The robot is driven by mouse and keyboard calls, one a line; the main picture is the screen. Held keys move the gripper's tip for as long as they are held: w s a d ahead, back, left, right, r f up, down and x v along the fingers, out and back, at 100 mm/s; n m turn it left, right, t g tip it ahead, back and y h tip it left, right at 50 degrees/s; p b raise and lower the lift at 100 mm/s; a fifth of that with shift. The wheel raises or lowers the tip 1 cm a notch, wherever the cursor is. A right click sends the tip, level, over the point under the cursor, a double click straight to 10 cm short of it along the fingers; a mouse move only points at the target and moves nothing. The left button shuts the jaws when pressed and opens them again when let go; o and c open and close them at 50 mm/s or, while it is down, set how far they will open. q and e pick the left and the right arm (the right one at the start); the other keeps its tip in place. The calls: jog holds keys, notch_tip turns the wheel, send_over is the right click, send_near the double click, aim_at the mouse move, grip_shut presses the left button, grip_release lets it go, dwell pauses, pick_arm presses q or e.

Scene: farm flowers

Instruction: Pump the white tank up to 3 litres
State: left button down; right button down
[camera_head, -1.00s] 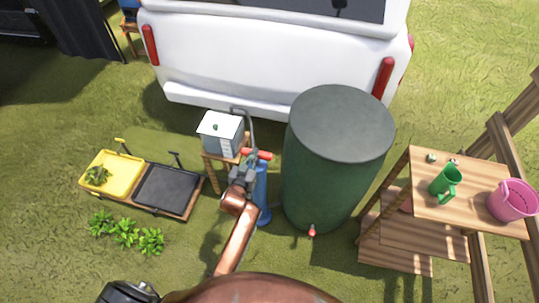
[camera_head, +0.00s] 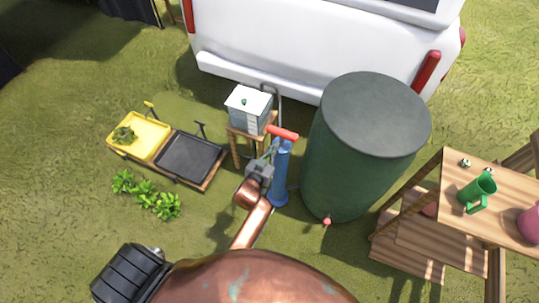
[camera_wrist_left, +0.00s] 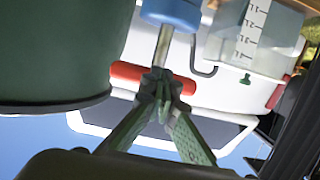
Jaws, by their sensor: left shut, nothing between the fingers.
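The white tank (camera_head: 248,108) stands on a small wooden stand in the head view. In the left wrist view, which is upside down, its clear side (camera_wrist_left: 255,35) carries a numbered scale. Bluish water shows in it, but I cannot read the level against the numbers. The blue pump (camera_head: 281,172), with a red handle (camera_head: 283,132), stands upright between this stand and the green barrel. The handle (camera_wrist_left: 125,70) and the bare metal rod also show in the left wrist view. My left gripper (camera_head: 264,163) is shut and empty beside the pump, near its handle. My right gripper is not visible.
The big green barrel (camera_head: 365,150) is close on the pump's right. A white van (camera_head: 320,50) is behind. A cart with yellow and black trays (camera_head: 187,157) is at left. A wooden shelf (camera_head: 500,207) with a green watering can (camera_head: 478,192) is at right.

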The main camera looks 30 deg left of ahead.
pick_arm(q)
jog(key=v, duration=0.6)
jog(key=shift+s+r, duration=0.25)
jog(key=shift+r, duration=0.15)
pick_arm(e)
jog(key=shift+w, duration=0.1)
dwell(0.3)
